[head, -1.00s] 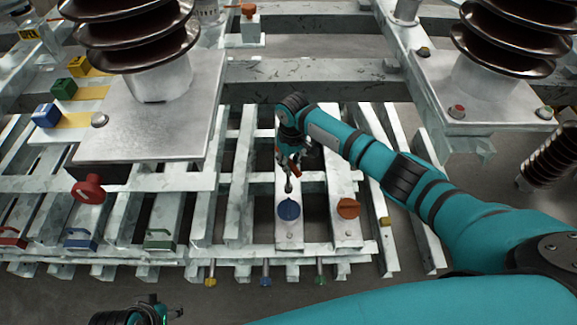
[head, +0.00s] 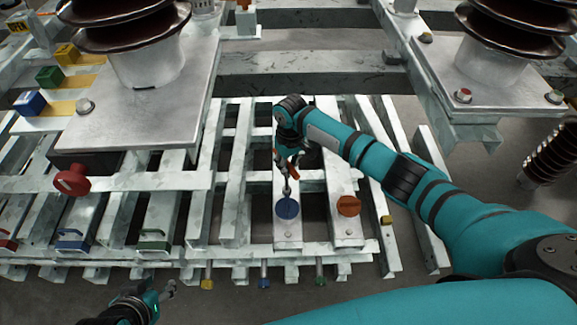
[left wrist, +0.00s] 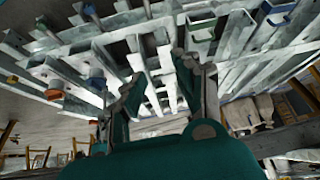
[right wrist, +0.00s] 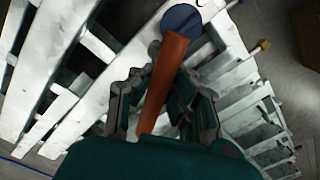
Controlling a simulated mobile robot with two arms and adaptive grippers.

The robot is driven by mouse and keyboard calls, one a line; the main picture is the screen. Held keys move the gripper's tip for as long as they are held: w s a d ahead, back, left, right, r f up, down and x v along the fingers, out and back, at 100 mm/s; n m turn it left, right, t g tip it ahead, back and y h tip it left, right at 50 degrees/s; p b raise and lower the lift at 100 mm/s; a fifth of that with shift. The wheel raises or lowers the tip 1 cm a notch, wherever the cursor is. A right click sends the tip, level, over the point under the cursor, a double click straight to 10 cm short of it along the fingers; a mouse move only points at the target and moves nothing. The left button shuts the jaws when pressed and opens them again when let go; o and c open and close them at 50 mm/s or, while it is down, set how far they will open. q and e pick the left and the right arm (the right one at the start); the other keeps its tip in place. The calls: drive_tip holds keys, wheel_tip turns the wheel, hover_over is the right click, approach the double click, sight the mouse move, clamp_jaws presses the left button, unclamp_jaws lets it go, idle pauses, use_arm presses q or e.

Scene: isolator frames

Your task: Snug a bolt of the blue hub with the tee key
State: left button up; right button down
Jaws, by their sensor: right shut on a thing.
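The blue hub (head: 287,208) is a round disc on a pale steel bar in the middle of the rack. It also shows at the top of the right wrist view (right wrist: 181,20). My right gripper (head: 284,163) is shut on the tee key, whose orange handle (right wrist: 165,85) lies between the fingers. The key's grey shaft (head: 287,186) points down to the hub's upper edge; whether it is seated on a bolt I cannot tell. The bolts are too small to make out. My left gripper (head: 166,294) is open and empty, low at the front left; its fingers stand apart in the left wrist view (left wrist: 160,85).
An orange hub (head: 348,206) sits just right of the blue one. A red knob (head: 71,180) and coloured handles are to the left. Small coloured bolts (head: 264,276) hang along the front edge. Large brown insulators (head: 125,25) stand behind. Gaps lie between the slats.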

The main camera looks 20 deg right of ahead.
drive_tip(key=shift+f+b, duration=0.35)
drive_tip(key=shift+b, duration=0.05)
drive_tip(key=shift+f+b, duration=0.25)
drive_tip(key=shift+b, duration=0.15)
drive_tip(key=shift+f+b, duration=0.15)
drive_tip(key=shift+b, duration=0.2)
use_arm(q)
drive_tip(key=w+d+r+t+h, duration=0.1)
drive_tip(key=w+d+r+t, duration=0.2)
drive_tip(key=w+r+t, duration=0.2)
drive_tip(key=w+r, duration=0.1)
drive_tip(key=w, duration=0.2)
drive_tip(key=shift+t+h, duration=0.3)
drive_tip(key=shift+t, duration=0.1)
use_arm(e)
drive_tip(key=shift+p, duration=0.4)
use_arm(q)
drive_tip(key=shift+s+a+f+g+y, duration=0.15)
drive_tip(key=shift+s+a+f+g, duration=0.1)
drive_tip(key=shift+s+f+g, duration=0.35)
drive_tip(key=shift+s+a+f+g+y, duration=0.2)
drive_tip(key=shift+s+f+g, duration=0.25)
drive_tip(key=shift+s+f, duration=0.2)
drive_tip(key=shift+s+a+f+g+y, duration=0.15)
drive_tip(key=shift+s+a+f+g, duration=0.1)
drive_tip(key=shift+s+f+g, duration=0.35)
use_arm(e)
drive_tip(key=shift+a, duration=0.1)
